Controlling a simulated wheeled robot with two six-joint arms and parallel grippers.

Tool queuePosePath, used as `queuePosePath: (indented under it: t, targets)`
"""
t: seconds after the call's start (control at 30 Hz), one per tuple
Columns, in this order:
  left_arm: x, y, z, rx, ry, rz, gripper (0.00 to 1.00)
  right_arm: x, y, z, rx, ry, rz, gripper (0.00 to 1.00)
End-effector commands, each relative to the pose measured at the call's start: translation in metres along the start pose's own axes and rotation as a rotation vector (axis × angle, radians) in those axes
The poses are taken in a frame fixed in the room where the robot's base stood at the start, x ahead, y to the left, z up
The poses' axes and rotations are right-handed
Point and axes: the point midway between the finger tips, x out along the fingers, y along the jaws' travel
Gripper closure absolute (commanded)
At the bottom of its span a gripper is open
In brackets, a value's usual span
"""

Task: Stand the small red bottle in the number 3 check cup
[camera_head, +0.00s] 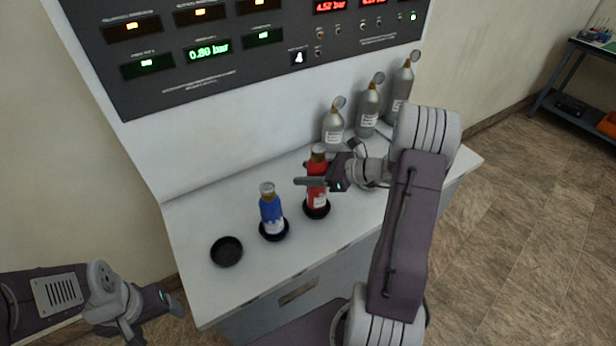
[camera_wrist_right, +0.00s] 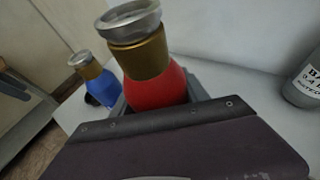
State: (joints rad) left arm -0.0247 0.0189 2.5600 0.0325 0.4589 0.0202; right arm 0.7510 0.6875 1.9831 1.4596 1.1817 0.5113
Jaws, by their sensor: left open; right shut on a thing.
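The small red bottle (camera_head: 317,194) stands upright in or just above a black cup (camera_head: 317,213), the rightmost of three cups in the head view. Whether its base rests on the cup floor cannot be told. My right gripper (camera_head: 316,182) is shut on the bottle's body from the right. The right wrist view shows the red bottle (camera_wrist_right: 155,88) with its brass neck between the jaws. My left gripper (camera_head: 158,314) is open and empty, off the counter at the lower left. No cup number is readable.
A blue bottle (camera_head: 271,212) stands in the middle black cup (camera_head: 274,236). The left black cup (camera_head: 227,252) is empty. Three grey bottles with gauges, one of them here (camera_head: 333,130), stand at the back right. A panel (camera_head: 250,50) rises behind the counter (camera_head: 250,285).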

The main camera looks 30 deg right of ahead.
Motion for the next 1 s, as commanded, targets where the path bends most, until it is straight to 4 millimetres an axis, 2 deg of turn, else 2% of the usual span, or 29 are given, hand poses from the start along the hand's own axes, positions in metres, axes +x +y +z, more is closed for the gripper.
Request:
queuePosePath:
  t: [0.13,0.5,0.53,0.6,0.9,1.0]
  targets:
    - [-0.001,0.000,0.000,0.000,0.000,0.000,0.26,0.006,0.000,-0.015,0.000,-0.002,0.000,1.00]
    - [0.004,0.000,0.000,0.000,0.000,0.000,0.26,0.008,-0.001,-0.020,-0.001,-0.002,-0.001,1.00]
    - [0.003,0.000,0.000,0.000,0.000,0.000,0.26,0.008,0.000,-0.020,-0.001,-0.001,0.000,0.42]
    - [0.002,0.000,0.000,0.000,0.000,0.000,0.26,0.008,0.000,-0.020,0.000,-0.001,0.000,0.26]
    - [0.001,0.000,0.000,0.000,0.000,0.000,0.26,0.007,0.000,-0.018,-0.001,-0.001,0.000,0.26]
    - [0.001,0.000,0.000,0.000,0.000,0.000,0.26,-0.002,-0.002,-0.017,-0.001,-0.001,-0.005,0.26]
